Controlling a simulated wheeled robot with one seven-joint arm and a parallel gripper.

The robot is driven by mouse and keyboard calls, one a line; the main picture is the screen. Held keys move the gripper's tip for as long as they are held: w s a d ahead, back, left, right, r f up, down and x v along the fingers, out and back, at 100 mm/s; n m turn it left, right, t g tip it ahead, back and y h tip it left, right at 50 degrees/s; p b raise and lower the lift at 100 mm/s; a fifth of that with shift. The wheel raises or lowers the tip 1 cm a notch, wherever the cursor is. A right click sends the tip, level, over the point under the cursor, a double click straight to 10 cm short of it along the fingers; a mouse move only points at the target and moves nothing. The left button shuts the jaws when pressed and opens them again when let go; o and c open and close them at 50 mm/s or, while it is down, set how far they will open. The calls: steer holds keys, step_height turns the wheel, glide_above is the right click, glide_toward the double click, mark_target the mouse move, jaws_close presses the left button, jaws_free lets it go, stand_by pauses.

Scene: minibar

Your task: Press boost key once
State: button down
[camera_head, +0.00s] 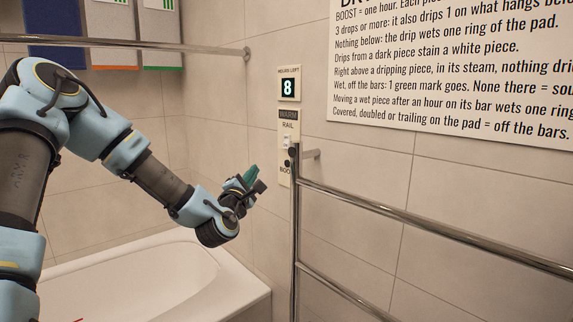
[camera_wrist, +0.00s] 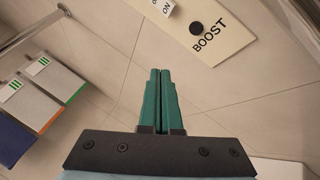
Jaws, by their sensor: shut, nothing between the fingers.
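The boost key is a round black button (camera_wrist: 196,28) on a cream wall panel (camera_wrist: 229,41), beside the word BOOST, in the wrist view. In the head view the panel (camera_head: 284,178) is on the tiled wall by the rail's left post, which partly covers it. My gripper (camera_wrist: 160,72) is shut and empty, its two green fingers side by side. In the wrist view the fingertips appear below and left of the button, apart from it. In the head view my gripper (camera_head: 251,176) is left of the panel.
A chrome towel rail (camera_head: 297,230) stands right of the panel. A bathtub (camera_head: 235,292) is below my arm. A display (camera_head: 288,88) reads 8 above the panel. A sign (camera_head: 450,65) is at upper right.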

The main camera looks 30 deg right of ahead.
mark_target(287, 164)
steer(key=shift+d, duration=0.1)
steer(key=shift+w+d+b, duration=0.1)
steer(key=shift+w+d, duration=0.2)
steer(key=shift+d, duration=1.1)
steer(key=shift+w+d+b, duration=0.1)
steer(key=shift+w+d, duration=0.15)
steer(key=shift+d, duration=1.2)
steer(key=shift+w+d+b, duration=0.1)
steer(key=shift+w+d, duration=0.2)
steer(key=shift+d, duration=1.1)
steer(key=shift+d+f, duration=0.1)
steer(key=shift+w+d+b, duration=0.1)
steer(key=shift+d+b, duration=0.2)
steer(key=shift+d, duration=0.35)
steer(key=shift+a, duration=0.15)
steer(key=shift+a+b, duration=0.45)
steer(key=shift+a, duration=0.15)
